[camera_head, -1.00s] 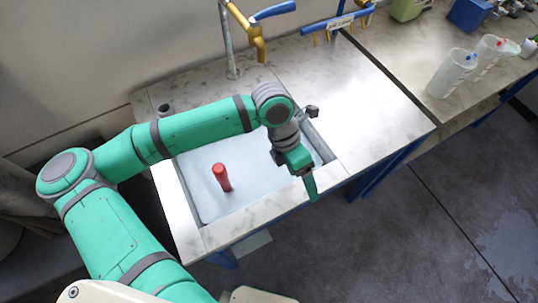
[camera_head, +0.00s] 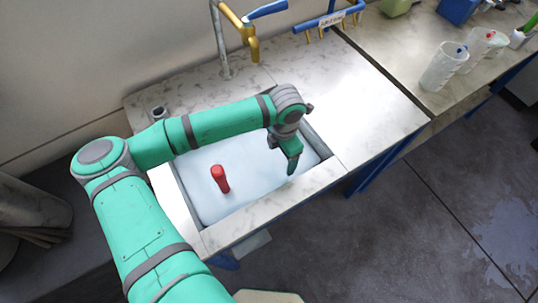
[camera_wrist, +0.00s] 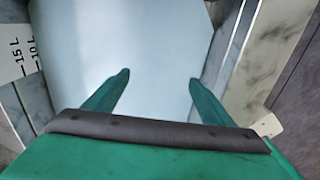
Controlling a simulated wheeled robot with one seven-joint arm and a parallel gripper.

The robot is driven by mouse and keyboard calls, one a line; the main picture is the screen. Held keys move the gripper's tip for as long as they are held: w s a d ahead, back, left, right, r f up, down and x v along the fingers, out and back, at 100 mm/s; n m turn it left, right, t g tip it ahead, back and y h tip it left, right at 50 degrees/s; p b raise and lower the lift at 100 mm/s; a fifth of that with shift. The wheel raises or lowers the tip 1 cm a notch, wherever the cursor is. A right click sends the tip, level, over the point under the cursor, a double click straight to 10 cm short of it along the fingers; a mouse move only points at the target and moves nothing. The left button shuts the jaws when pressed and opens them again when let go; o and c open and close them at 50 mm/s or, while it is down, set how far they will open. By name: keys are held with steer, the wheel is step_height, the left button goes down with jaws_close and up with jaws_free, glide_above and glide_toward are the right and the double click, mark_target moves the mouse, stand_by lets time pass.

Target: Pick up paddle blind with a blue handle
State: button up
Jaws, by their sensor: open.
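I cannot make out a paddle blind with a blue handle for certain in either view. A red-handled object (camera_head: 220,179) stands in the pale sink basin (camera_head: 200,215); its lower end is hard to make out. My gripper (camera_head: 291,168) is over the right part of the basin, to the right of the red handle. In the wrist view my gripper (camera_wrist: 158,82) has its two green fingers spread, with only the pale basin surface between them. It is open and empty.
A yellow tap with a blue lever (camera_head: 266,10) stands behind the basin. A blue rack with yellow hooks (camera_head: 328,21) is at the back. Clear beakers (camera_head: 442,68) stand on the right bench; small blue and red bits show at their tops. The counter right of the basin is clear.

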mark_target(281, 167)
steer(key=shift+f, duration=4.65)
steer(key=shift+w+r, duration=0.1)
steer(key=shift+w, duration=0.05)
steer(key=c, duration=1.9)
